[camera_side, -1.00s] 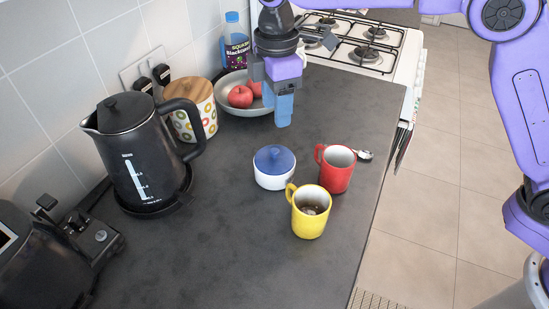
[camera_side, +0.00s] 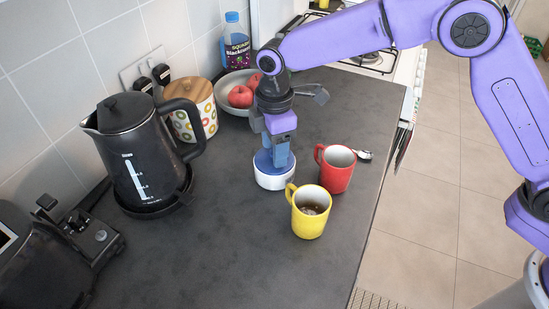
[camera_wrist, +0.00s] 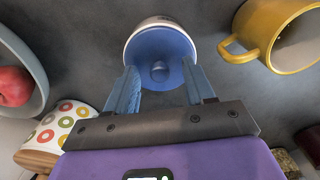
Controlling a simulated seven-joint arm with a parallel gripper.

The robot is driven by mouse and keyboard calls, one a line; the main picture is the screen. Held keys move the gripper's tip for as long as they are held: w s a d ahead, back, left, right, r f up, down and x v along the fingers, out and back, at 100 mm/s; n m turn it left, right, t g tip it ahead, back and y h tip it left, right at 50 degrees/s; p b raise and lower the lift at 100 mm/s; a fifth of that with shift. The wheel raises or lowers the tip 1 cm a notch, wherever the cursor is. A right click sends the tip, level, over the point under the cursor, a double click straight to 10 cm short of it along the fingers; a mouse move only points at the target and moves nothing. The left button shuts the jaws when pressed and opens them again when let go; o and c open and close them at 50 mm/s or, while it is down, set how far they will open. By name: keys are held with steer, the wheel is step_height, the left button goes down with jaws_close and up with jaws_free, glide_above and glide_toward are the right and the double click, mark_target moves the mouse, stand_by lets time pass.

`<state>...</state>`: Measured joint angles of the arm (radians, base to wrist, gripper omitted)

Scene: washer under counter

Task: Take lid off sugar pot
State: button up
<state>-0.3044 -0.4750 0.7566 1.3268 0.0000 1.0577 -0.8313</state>
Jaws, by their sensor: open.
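The sugar pot (camera_side: 274,181) is a low white pot on the dark counter. Its blue lid (camera_side: 262,160) is on top; the lid with its round knob (camera_wrist: 159,71) shows in the wrist view. My gripper (camera_side: 279,161) points down right over the pot, its fingers hiding part of the lid. In the wrist view the open blue fingers (camera_wrist: 160,78) stand on either side of the knob, apart from it. I cannot tell whether the fingertips touch the lid.
A red mug (camera_side: 336,172) and a yellow mug (camera_side: 309,213) with dark contents stand close right of the pot. A black kettle (camera_side: 140,150) is to the left. A fruit bowl (camera_side: 232,90) and a patterned jar (camera_side: 190,115) are behind. The counter front is clear.

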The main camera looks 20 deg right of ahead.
steer(key=shift+c, duration=0.3)
jaws_close()
